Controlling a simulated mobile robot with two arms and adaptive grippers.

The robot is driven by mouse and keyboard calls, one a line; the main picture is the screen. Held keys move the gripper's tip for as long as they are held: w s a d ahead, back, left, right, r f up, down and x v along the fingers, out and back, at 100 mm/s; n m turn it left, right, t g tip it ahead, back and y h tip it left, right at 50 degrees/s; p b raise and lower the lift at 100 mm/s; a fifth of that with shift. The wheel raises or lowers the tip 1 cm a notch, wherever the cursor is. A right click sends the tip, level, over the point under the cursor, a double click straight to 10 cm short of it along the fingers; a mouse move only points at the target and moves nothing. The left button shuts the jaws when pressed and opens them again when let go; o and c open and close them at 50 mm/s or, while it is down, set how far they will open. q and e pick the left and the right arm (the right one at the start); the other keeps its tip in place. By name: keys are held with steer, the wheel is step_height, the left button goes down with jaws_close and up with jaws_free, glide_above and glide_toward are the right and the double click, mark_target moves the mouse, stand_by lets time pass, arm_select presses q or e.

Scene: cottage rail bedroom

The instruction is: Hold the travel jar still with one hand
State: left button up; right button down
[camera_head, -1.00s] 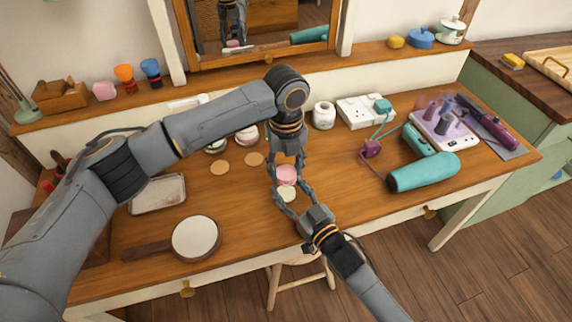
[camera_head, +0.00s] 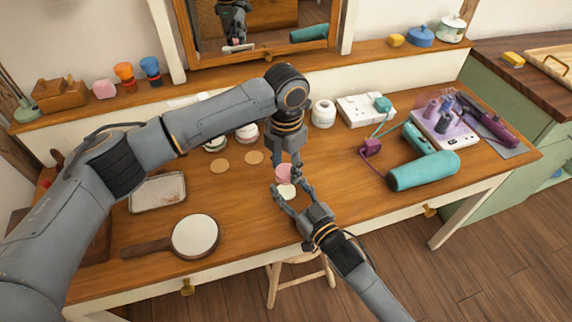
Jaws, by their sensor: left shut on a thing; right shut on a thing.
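The travel jar shows as a pink part (camera_head: 283,174) with a pale cream part (camera_head: 286,191) just below it in the picture, near the middle of the desk. The fingers cover some of it, so I cannot tell how the two parts join. My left gripper (camera_head: 287,167) points down from above and is shut on the pink part. My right gripper (camera_head: 286,192) reaches in from the lower right and is shut around the cream part.
Two cork discs (camera_head: 254,158) and small jars (camera_head: 247,134) stand left of the grippers. A hand mirror (camera_head: 195,236) and metal tray (camera_head: 158,193) lie further left. A teal hair dryer (camera_head: 424,170) and power strip (camera_head: 448,130) are at right. Bare desk lies between.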

arm_select(q)
steer(key=o, duration=0.8)
steer(key=shift+r, duration=2.3)
steer(key=shift+c, duration=0.4)
